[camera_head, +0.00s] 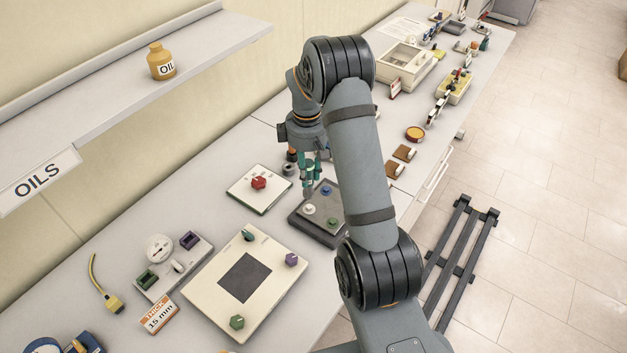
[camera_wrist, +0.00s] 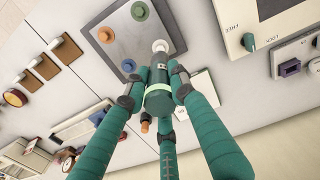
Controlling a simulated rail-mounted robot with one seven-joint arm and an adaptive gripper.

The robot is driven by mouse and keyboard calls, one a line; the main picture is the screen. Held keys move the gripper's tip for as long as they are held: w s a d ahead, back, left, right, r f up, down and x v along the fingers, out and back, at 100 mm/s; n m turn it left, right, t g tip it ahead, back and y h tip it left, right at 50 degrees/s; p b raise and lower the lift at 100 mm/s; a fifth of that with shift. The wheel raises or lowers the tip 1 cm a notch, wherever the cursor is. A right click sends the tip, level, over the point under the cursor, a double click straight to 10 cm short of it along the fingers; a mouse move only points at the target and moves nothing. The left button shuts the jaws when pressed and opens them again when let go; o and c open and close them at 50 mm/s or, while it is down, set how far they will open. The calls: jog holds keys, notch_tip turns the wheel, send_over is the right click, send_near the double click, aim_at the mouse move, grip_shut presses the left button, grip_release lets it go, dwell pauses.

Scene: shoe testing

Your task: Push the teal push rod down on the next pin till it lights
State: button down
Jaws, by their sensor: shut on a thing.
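My gripper (camera_head: 309,172) has teal fingers and is shut on the teal push rod (camera_wrist: 158,100), which has a pale green band. The rod also shows in the head view (camera_head: 308,192), pointing down over the grey pin board (camera_head: 322,234). In the wrist view its far end lines up with a white pin (camera_wrist: 161,46) on the board (camera_wrist: 120,46). I cannot tell whether they touch. The board also carries a blue pin (camera_head: 326,190), a green pin (camera_head: 333,222) and an orange pin (camera_wrist: 105,35). No pin is clearly lit.
A white box with a red knob (camera_head: 258,183) stands left of the board. A cream panel with a dark square (camera_head: 245,277) is in front. Brown blocks (camera_head: 404,153) lie to the right, partly behind my arm. The OILS shelf (camera_head: 110,110) is at upper left.

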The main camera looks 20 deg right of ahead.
aim_at(309, 185)
jog(key=shift+a+r, duration=0.1)
jog(key=shift+s+m, duration=0.2)
jog(key=shift+m, duration=0.1)
jog(key=shift+d+f+b, duration=0.2)
jog(key=shift+f+b, duration=1.65)
jog(key=shift+f, duration=0.4)
jog(key=shift+f+b, duration=0.55)
jog(key=shift+f, duration=0.1)
jog(key=shift+s+f+b, duration=0.15)
jog(key=shift+f+b, duration=0.15)
jog(key=shift+f, duration=0.05)
dwell(1.4)
jog(key=shift+r+p, duration=0.7)
jog(key=shift+r, duration=0.1)
jog(key=shift+r+p, duration=1.35)
jog(key=shift+r, duration=0.45)
